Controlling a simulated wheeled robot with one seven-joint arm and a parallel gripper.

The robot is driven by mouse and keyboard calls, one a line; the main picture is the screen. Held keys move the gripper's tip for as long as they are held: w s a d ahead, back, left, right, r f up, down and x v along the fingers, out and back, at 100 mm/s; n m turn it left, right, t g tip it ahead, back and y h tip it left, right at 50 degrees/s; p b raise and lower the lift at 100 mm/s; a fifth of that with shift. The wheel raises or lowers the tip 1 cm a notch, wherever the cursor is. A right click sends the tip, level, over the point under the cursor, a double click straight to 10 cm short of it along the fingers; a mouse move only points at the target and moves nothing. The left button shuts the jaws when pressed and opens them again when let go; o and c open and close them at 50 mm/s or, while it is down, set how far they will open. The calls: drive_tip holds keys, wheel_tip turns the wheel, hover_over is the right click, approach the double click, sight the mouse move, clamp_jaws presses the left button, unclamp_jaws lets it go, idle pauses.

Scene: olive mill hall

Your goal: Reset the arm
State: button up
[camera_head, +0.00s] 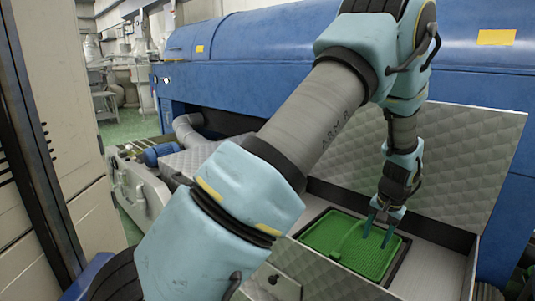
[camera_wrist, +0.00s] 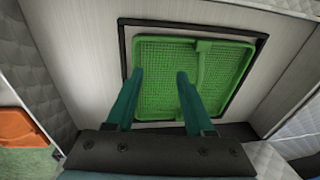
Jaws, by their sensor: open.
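My gripper (camera_head: 377,228) is at the end of my bent arm, low in front of the metal housing. Its two teal fingers are apart with nothing between them, as the wrist view (camera_wrist: 160,78) also shows. They point at a green mesh tray (camera_head: 335,243), which sits in a dark-framed square opening. The same green tray (camera_wrist: 222,65) fills the middle of the wrist view, with a rib running across it. I cannot tell whether the fingertips touch it. My arm hides part of the housing.
A quilted metal panel (camera_head: 465,150) rises behind the tray, and side walls flank it. A large blue machine (camera_head: 270,40) stands behind. A beige cabinet (camera_head: 70,110) is close at the left. An orange object (camera_wrist: 18,127) lies at the left in the wrist view.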

drive_tip(key=a+r+n, duration=0.2)
drive_tip(key=a+r, duration=0.2)
drive_tip(key=a, duration=0.6)
drive_tip(key=a+r+n, duration=0.2)
drive_tip(key=a+r, duration=0.2)
drive_tip(key=a, duration=0.5)
drive_tip(key=s+a+r+n, duration=0.2)
drive_tip(key=s+a, duration=0.3)
drive_tip(key=a, duration=0.4)
drive_tip(key=s+a+r+n, duration=0.2)
drive_tip(key=s+a, duration=0.3)
drive_tip(key=a, duration=0.4)
wheel_tip(320, 180, up, 15)
drive_tip(key=p, duration=1.5)
drive_tip(key=shift+m+h, duration=0.3)
drive_tip(key=shift+w+d+r, duration=0.1)
